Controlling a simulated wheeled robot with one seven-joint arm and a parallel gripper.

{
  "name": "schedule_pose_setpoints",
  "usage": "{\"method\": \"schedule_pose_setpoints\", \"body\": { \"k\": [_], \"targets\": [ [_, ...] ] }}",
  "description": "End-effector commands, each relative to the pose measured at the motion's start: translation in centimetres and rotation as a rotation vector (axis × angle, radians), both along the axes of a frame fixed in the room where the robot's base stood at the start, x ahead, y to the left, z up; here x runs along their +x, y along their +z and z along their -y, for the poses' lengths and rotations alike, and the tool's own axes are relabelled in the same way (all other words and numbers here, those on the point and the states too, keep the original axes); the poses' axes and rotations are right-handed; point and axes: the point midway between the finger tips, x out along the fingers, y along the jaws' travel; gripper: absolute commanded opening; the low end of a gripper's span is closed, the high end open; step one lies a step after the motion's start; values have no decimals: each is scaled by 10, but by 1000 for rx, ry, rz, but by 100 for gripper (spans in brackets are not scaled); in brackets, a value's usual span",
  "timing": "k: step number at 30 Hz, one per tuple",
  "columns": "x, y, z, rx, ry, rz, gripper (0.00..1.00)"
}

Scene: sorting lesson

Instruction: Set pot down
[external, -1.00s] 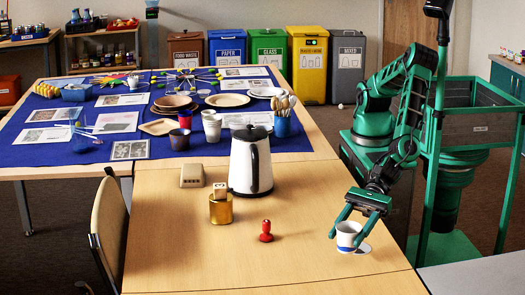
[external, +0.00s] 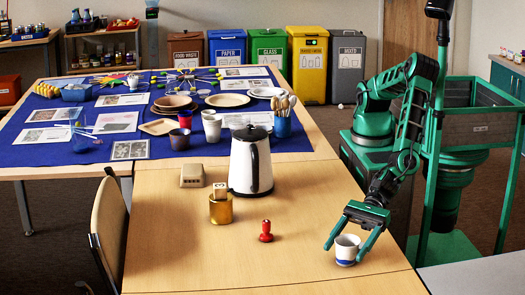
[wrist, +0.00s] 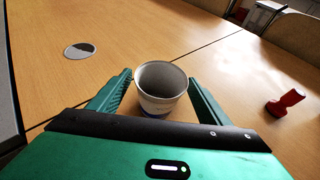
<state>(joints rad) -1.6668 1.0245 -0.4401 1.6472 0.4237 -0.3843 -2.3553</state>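The pot is a small white cup with a dark blue band (external: 347,249). It stands upright at the right front of the wooden table, and in the wrist view it shows its open, empty-looking top (wrist: 161,82). My gripper (external: 344,252) is around it, with one green finger on each side. In the wrist view the fingers of my gripper (wrist: 160,78) are spread, with narrow gaps showing beside the pot. The pot's underside is hidden.
A brass-coloured tin (external: 221,211) and a white kettle (external: 244,172) are farther back. A flat round disc (wrist: 80,50) lies on the table. The table's left front is clear.

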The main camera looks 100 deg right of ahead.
Motion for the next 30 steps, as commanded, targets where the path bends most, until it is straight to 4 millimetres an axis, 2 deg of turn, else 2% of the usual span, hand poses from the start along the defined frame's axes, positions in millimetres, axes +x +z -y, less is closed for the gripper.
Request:
{"method": "schedule_pose_setpoints", "body": {
  "k": [5, 8, 21, 30],
  "targets": [
    [0, 3, 0, 0, 0, 0, 71],
    [-7, 6, 6, 0, 1, -1, 71],
    [-61, 37, 60, -1, 2, -2, 71],
    [-77, 48, 78, 0, 1, 0, 71]
  ]
}}
